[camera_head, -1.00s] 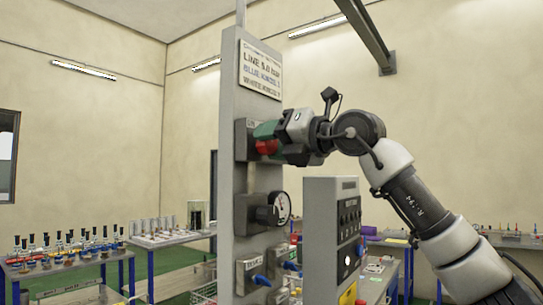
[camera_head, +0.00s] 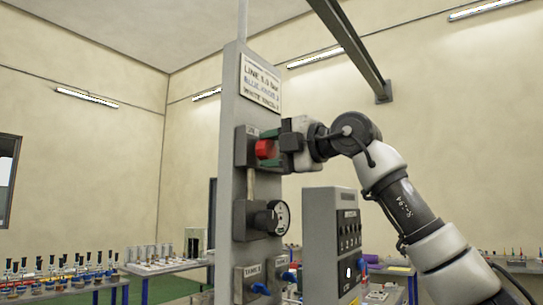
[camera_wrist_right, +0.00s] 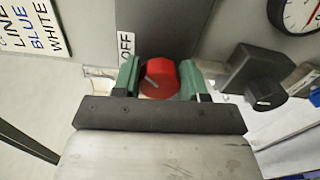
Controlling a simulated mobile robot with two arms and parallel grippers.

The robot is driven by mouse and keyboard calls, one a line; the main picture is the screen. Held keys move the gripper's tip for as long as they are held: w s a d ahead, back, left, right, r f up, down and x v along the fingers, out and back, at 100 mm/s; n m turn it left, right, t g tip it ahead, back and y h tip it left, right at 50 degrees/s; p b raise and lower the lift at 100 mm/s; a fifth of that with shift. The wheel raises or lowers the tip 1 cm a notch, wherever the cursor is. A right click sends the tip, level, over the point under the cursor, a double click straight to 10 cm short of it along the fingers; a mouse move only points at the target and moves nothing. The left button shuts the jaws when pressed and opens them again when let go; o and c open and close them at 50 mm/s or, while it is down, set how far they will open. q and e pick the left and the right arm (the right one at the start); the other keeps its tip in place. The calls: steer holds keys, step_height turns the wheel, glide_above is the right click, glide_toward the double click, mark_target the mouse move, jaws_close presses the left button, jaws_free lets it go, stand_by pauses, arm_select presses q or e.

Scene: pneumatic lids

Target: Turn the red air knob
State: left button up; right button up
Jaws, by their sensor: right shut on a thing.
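The red air knob (camera_head: 265,149) sits on a grey block high on the upright grey panel (camera_head: 230,110). In the right wrist view the red knob (camera_wrist_right: 159,78) shows a pale pointer line and lies between two green fingers. My right gripper (camera_head: 275,149) reaches it from the right and is shut on it. In the right wrist view my right gripper (camera_wrist_right: 160,80) has one finger on each side of the knob. A label reading OFF (camera_wrist_right: 126,45) is beside the knob. My left gripper is not in view.
Below the knob are a round gauge (camera_head: 280,217) and blue-handled valves (camera_head: 260,288). A grey control box (camera_head: 331,240) stands right of the panel, under my right arm. A sign (camera_head: 261,86) is above the knob. Tables with small parts stand at the left.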

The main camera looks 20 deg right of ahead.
steer(key=shift+m, duration=0.5)
steer(key=o, duration=0.9)
steer(key=shift+s+d+f+b, duration=0.1)
steer(key=shift+s+d+b, duration=0.25)
steer(key=shift+b, duration=0.2)
steer(key=b+v, duration=0.3)
steer(key=v, duration=0.6)
steer(key=shift+s+d, duration=0.25)
steer(key=shift+s, duration=0.1)
